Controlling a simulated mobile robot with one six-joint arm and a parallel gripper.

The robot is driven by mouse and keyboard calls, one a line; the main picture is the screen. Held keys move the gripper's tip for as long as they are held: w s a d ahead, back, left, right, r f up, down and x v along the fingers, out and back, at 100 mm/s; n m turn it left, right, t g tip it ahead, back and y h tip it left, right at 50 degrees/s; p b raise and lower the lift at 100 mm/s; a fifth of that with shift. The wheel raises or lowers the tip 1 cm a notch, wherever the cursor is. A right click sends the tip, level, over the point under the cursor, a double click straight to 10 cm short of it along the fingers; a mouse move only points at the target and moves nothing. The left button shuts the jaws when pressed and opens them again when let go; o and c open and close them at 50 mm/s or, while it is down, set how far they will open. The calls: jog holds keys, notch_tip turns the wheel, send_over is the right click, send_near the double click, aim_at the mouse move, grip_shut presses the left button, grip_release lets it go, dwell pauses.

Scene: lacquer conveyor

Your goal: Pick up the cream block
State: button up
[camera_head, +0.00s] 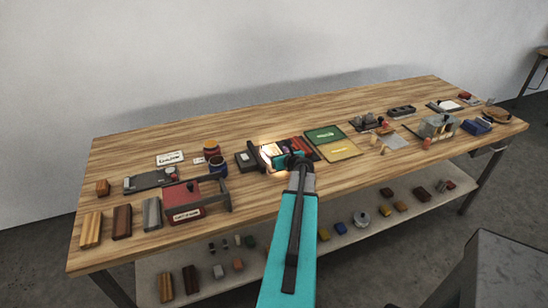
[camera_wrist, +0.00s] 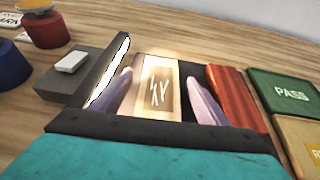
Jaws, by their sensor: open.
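In the wrist view my gripper (camera_wrist: 160,92) is open, with one pale purple finger on each side of the block. Gaps show between the fingers and the block, so it is not gripped. The block's near end is hidden behind a dark bar.
A dark upright piece with a bright panel (camera_wrist: 106,75) stands close left. Reddish blocks (camera_wrist: 236,98) lie close right, beside a green PASS pad (camera_wrist: 284,92) and a yellow pad (camera_wrist: 303,140). A grey box (camera_wrist: 70,74) is farther left. The table's back strip (camera_head: 250,117) is clear.

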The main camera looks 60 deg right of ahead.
aim_at(276, 154)
jog(key=c, duration=1.2)
jog(key=shift+r, duration=0.2)
notch_tip(276, 154, up, 10)
jog(key=b, duration=0.1)
jog(key=shift+f, duration=0.15)
dwell(0.3)
